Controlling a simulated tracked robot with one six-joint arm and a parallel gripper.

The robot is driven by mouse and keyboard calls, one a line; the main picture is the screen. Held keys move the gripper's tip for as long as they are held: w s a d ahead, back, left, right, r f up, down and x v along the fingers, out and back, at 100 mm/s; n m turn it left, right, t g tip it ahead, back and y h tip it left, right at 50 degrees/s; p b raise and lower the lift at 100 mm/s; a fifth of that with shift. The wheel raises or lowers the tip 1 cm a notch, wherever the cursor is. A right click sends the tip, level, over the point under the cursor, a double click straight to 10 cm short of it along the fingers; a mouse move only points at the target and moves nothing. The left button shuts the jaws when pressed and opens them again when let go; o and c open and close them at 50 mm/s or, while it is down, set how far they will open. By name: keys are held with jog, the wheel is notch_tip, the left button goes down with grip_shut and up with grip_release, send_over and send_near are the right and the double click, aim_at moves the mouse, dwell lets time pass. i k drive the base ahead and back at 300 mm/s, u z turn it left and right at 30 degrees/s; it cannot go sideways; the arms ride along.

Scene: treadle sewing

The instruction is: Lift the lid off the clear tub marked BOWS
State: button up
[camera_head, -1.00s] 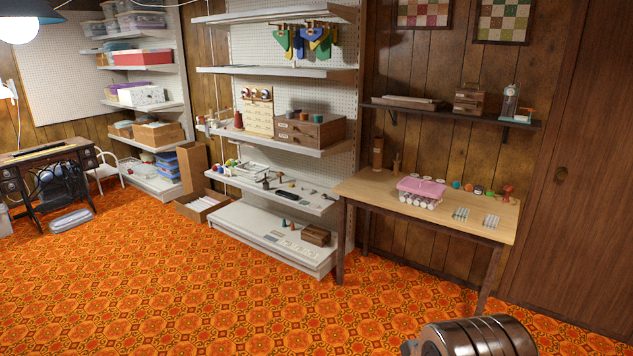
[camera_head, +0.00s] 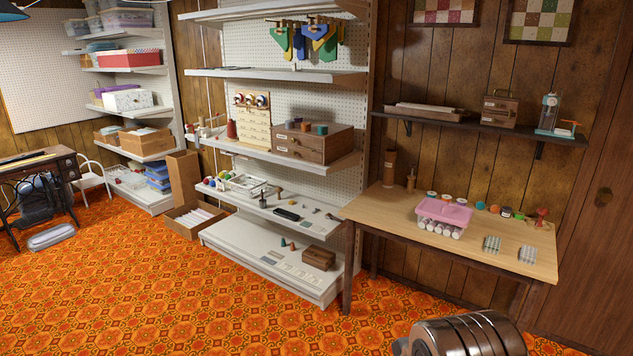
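No label reading BOWS can be made out, so I cannot tell which tub is the marked one. A clear tub with a pink lid (camera_head: 444,212) stands on the wooden table at the right, with several whitish rolls showing inside it. Several clear or pale lidded tubs (camera_head: 126,20) sit on the top shelf at the far left. My gripper is not in view; a rounded metal part of my own body shows at the bottom right.
The wooden table (camera_head: 385,205) also holds small jars and two racks of small items. White shelving (camera_head: 275,75) stands left of it, with wooden drawers (camera_head: 310,143). An open cardboard box (camera_head: 195,220) is on the floor. The orange patterned carpet (camera_head: 150,300) in front is clear.

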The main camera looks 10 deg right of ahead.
aim_at(458, 215)
jog(key=z, duration=0.15)
jog(key=i, duration=1.8)
jog(key=z, duration=0.45)
jog(key=i, duration=1.45)
jog(key=z, duration=0.25)
